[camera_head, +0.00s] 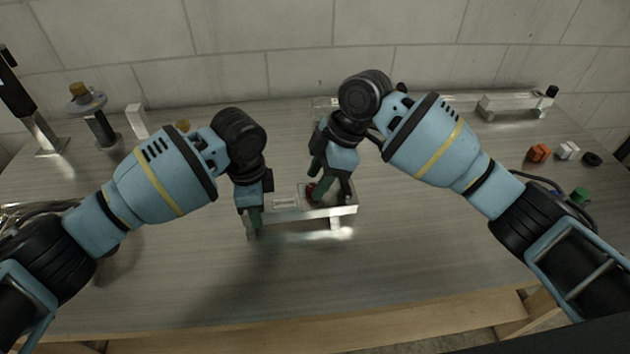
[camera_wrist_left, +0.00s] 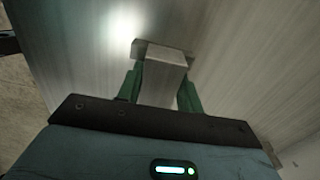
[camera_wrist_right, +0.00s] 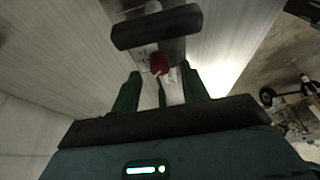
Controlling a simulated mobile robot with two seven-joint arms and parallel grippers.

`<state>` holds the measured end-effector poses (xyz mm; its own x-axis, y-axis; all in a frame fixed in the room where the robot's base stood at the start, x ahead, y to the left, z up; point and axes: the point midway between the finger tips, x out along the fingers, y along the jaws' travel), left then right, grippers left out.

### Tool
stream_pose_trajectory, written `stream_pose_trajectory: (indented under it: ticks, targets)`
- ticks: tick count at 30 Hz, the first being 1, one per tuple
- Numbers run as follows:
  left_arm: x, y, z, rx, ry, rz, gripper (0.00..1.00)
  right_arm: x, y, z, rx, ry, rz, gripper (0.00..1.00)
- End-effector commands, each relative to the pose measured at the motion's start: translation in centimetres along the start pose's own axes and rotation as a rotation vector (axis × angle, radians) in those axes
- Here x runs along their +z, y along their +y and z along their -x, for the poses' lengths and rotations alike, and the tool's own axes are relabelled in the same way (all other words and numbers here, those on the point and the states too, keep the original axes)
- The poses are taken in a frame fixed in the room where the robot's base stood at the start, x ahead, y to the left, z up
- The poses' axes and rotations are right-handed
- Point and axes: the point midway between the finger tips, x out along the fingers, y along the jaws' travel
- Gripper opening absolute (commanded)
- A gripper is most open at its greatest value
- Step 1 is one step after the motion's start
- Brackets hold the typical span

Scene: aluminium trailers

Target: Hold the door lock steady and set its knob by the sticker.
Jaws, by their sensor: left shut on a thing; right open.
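The door lock (camera_head: 335,212) is a long silver metal bar in the middle of the table, with a pale sticker (camera_head: 286,203) on its top. My left gripper (camera_head: 254,216) is shut on the left end of the lock; the left wrist view shows the metal (camera_wrist_left: 165,75) between its green fingers (camera_wrist_left: 160,92). The red knob (camera_head: 312,191) sits on the lock right of the sticker. My right gripper (camera_head: 319,180) is open at the knob. In the right wrist view the knob (camera_wrist_right: 160,64) lies between and beyond the fingertips (camera_wrist_right: 164,84); contact cannot be told.
At the back left stand a post with a round grey disc (camera_head: 86,101) and a white block (camera_head: 137,121). A metal bar fixture (camera_head: 515,104) is at the back right. Orange (camera_head: 539,153), white (camera_head: 568,151) and black small parts lie at the right. The front table is clear.

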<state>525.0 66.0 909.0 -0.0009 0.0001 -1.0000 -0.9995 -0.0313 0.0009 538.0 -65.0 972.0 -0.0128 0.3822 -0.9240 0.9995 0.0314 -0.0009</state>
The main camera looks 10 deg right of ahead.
Motion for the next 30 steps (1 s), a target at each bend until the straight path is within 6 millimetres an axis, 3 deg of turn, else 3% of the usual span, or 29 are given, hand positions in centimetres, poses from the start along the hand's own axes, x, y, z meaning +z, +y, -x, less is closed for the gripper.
stream_pose_trajectory:
  ticks: [6,15,25,30]
  targets:
    - [0.0,0.0,0.0,-0.001,0.0,0.001,0.03,0.0,0.0,-1.6,0.0,0.0,0.0,0.45]
    - [0.0,0.0,0.0,-0.001,0.0,0.001,0.03,0.0,0.0,-1.8,0.001,0.0,0.0,0.45]
    - [0.0,0.0,0.0,-0.001,0.0,0.001,0.03,0.0,0.0,-1.8,0.001,0.0,0.0,0.03]
    - [0.0,0.0,0.0,-0.001,0.0,0.001,0.03,0.0,0.0,-1.8,0.003,0.0,-0.005,0.0]
